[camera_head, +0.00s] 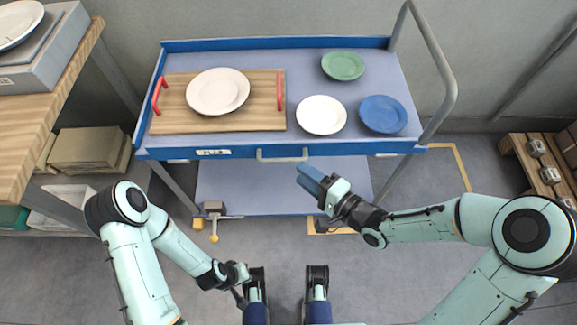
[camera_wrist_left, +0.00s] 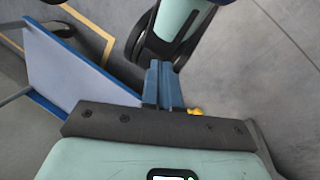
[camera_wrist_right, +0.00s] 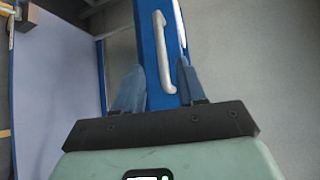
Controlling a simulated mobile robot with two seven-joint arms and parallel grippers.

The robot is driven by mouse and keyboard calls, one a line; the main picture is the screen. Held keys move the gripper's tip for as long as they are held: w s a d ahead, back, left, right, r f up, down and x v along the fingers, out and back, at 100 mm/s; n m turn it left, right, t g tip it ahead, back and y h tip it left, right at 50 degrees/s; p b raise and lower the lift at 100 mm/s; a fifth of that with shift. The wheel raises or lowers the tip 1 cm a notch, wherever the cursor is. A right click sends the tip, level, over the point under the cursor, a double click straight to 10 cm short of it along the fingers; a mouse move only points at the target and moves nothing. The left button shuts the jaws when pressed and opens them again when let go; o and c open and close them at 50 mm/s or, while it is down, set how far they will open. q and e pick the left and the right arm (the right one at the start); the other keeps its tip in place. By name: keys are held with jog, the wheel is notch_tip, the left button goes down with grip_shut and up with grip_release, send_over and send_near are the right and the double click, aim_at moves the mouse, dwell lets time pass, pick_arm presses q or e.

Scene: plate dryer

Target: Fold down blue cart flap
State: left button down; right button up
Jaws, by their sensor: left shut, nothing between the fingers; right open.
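The blue flap (camera_head: 345,150) runs along the front edge of the cart's top tray, with a pale handle (camera_head: 283,157) at its middle. My right gripper (camera_head: 309,177) is just below and right of the handle, with blue fingers pointing toward the flap. In the right wrist view its fingers (camera_wrist_right: 158,88) are open, and the blue flap (camera_wrist_right: 152,45) and pale handle (camera_wrist_right: 163,50) appear between and beyond them; I cannot tell any contact. My left gripper is low at the front, its fingers not clear in the head view; the left wrist view shows them shut and empty (camera_wrist_left: 165,85).
The cart tray (camera_head: 300,57) holds a wooden board (camera_head: 200,120) with red handles and white plates (camera_head: 218,91), plus a green plate (camera_head: 343,66), a white plate (camera_head: 321,115) and a blue plate (camera_head: 383,114). A wooden table (camera_head: 45,120) stands left. The lower shelf (camera_head: 250,185) looks bare.

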aim_at(288, 162)
pick_arm(q)
jog(key=w+f, duration=0.1)
jog(key=w+a+f+t+b, duration=0.1)
jog(key=shift+w+a, duration=0.1)
jog(key=shift+w, duration=0.2)
pick_arm(e)
jog(key=x, duration=0.6)
jog(key=shift+w+a, duration=0.1)
pick_arm(q)
jog(key=shift+r, duration=0.1)
pick_arm(e)
grip_shut()
